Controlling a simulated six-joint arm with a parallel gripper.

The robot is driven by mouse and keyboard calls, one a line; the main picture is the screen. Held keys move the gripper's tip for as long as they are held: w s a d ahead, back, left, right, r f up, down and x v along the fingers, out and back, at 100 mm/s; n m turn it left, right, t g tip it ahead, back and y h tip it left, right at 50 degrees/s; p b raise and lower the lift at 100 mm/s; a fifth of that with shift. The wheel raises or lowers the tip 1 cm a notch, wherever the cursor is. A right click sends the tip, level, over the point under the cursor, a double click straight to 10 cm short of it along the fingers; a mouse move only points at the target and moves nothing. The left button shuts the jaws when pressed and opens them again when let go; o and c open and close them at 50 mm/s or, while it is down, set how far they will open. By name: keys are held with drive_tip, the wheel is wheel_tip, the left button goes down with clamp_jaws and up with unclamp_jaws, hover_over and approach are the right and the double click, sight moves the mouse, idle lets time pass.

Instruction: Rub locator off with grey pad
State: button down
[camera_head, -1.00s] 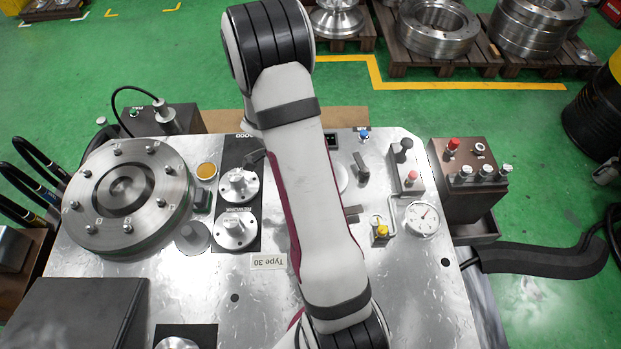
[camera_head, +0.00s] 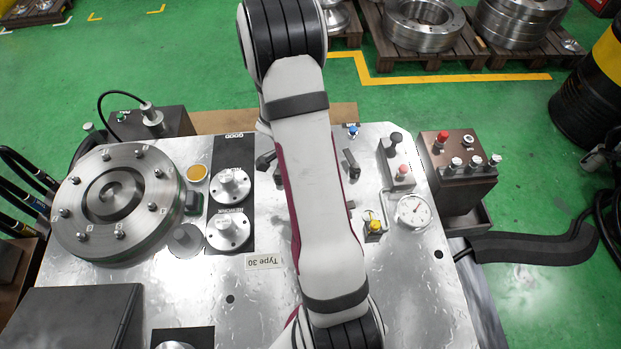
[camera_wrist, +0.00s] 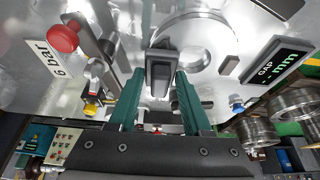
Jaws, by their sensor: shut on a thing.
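My gripper (camera_wrist: 160,76) shows in the wrist view with two teal fingers, shut on a dark grey block-shaped pad (camera_wrist: 160,66) with a lighter edge. The pad lies over the near left side of a round metal disc (camera_wrist: 200,42), which looks like the locator, on the shiny plate. I cannot tell whether the pad touches the disc. In the head view my arm hides the gripper, the pad and the disc.
A gap display (camera_wrist: 272,68) and a red knob (camera_wrist: 63,38) flank the disc in the wrist view. In the head view, a large bolted flange (camera_head: 75,220), two gauge posts (camera_head: 229,230) and a dial gauge (camera_head: 414,211) stand on the metal table (camera_head: 225,325).

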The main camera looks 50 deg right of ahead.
drive_tip(key=shift+s+d, duration=0.85)
drive_tip(key=shift+s, duration=0.05)
drive_tip(key=shift+w+a+f, duration=0.2)
drive_tip(key=shift+w+a, duration=1.1)
drive_tip(key=shift+w+a+r, duration=0.1)
drive_tip(key=shift+w+a, duration=1.1)
drive_tip(key=shift+w, duration=0.05)
wheel_tip(320, 180, up, 6)
drive_tip(key=shift+r, duration=0.15)
